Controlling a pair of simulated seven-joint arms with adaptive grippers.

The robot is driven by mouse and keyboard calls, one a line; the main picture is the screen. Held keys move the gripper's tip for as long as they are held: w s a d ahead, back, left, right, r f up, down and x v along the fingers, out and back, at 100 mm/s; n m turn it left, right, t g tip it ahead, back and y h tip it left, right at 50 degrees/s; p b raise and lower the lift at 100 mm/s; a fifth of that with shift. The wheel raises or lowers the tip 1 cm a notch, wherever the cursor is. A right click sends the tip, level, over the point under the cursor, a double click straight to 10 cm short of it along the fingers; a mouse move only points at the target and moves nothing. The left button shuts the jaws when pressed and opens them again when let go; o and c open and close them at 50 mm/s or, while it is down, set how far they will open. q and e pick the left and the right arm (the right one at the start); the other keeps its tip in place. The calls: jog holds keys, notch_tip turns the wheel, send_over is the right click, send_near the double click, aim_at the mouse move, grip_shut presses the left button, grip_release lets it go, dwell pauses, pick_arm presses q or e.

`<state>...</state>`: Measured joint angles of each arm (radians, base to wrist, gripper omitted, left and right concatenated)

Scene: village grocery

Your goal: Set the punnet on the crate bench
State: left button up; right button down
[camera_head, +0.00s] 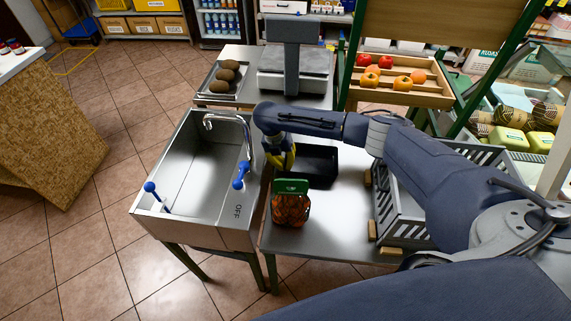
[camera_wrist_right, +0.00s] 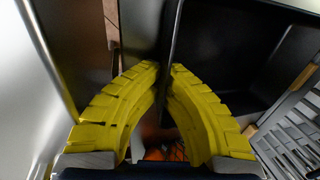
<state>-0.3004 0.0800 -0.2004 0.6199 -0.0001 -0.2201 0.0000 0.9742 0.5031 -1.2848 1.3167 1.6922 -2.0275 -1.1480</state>
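A black open tray, which looks like the punnet (camera_head: 319,163), is on the steel bench (camera_head: 331,222) right of the sink in the head view. It looks empty. I cannot tell whether it rests on the bench or is slightly raised. My right gripper (camera_head: 283,158) is at its left edge, pointing down. In the right wrist view the yellow fingers (camera_wrist_right: 165,67) come together at the tips on either side of the black wall of the punnet (camera_wrist_right: 233,50). A grey slatted crate (camera_head: 399,211) stands on the bench's right part. My left gripper is not in view.
A net bag of orange produce with a green top (camera_head: 291,204) stands just in front of the punnet. The sink (camera_head: 196,170) with its tap is to the left. A scale (camera_head: 297,68) stands behind. Wooden blocks (camera_head: 372,230) lie beside the crate. The bench's front middle is bare.

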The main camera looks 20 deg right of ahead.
jog(key=c, duration=2.2)
grip_release()
jog(key=c, duration=1.6)
grip_release()
jog(key=shift+v, duration=3.8)
